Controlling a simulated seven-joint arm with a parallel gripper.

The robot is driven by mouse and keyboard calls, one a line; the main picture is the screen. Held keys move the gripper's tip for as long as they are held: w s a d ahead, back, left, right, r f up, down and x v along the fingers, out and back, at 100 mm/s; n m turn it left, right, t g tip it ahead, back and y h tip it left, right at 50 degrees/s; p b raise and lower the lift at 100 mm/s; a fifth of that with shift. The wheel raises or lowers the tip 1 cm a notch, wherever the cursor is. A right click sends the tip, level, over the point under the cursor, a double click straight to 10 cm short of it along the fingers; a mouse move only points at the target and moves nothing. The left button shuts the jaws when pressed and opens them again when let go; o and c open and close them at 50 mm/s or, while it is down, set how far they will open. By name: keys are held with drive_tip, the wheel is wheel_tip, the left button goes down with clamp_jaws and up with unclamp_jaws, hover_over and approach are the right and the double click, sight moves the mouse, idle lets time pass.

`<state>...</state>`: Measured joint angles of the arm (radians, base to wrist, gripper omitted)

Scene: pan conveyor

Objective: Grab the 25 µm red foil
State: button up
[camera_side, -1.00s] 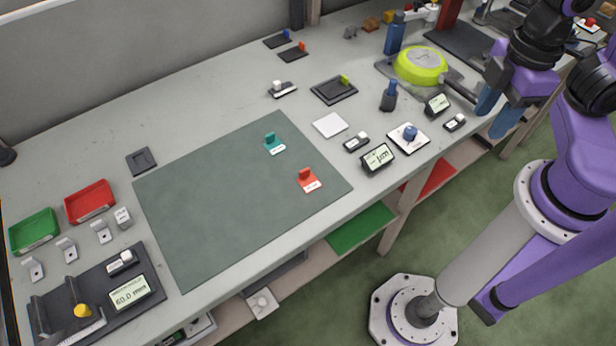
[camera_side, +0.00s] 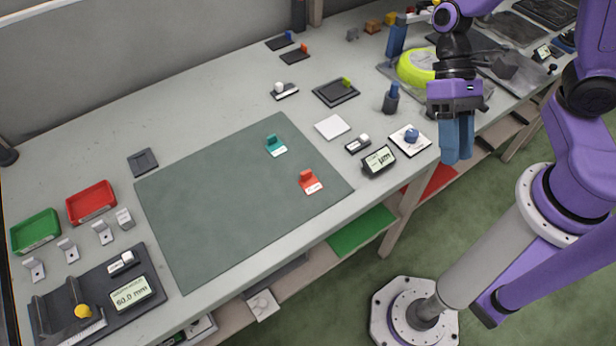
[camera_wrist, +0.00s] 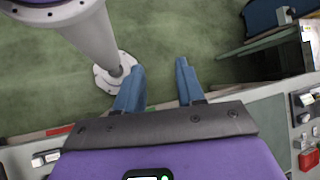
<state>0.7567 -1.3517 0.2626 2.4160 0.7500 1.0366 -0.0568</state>
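The red foil piece (camera_side: 309,182) is a small red-orange tab with a white label, lying on the right part of the grey-green mat (camera_side: 210,215). A teal tab with a white label (camera_side: 275,145) lies farther back on the same mat. The label print is too small to read. My gripper (camera_side: 457,142) is in the air near the table's front edge, well to the right of the red piece, pointing down. In the wrist view its two blue fingers (camera_wrist: 157,90) are apart with only floor between them. The red foil piece is not recognisable in the wrist view.
A µm display (camera_side: 379,160), a white plate with a blue knob (camera_side: 410,137) and a blue-topped post (camera_side: 391,97) stand between my gripper and the mat. Red (camera_side: 91,202) and green (camera_side: 35,231) trays lie far left. Most of the mat is clear.

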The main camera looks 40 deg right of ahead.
sight(302, 174)
drive_tip(key=w+f+m+t+y, duration=0.3)
drive_tip(key=w+m, duration=0.3)
drive_tip(key=w+f+m+t+y, duration=0.2)
drive_tip(key=w+f+m+y, duration=0.1)
drive_tip(key=w+m, duration=0.3)
drive_tip(key=w+f+m+t+y, duration=0.3)
drive_tip(key=w+f+m, duration=0.1)
drive_tip(key=w+m, duration=0.3)
drive_tip(key=shift+a+t+y, duration=0.3)
drive_tip(key=shift+a, duration=0.05)
drive_tip(key=x, duration=1.6)
drive_tip(key=shift+s+a+f, duration=0.15)
drive_tip(key=shift+a, duration=0.2)
clamp_jaws()
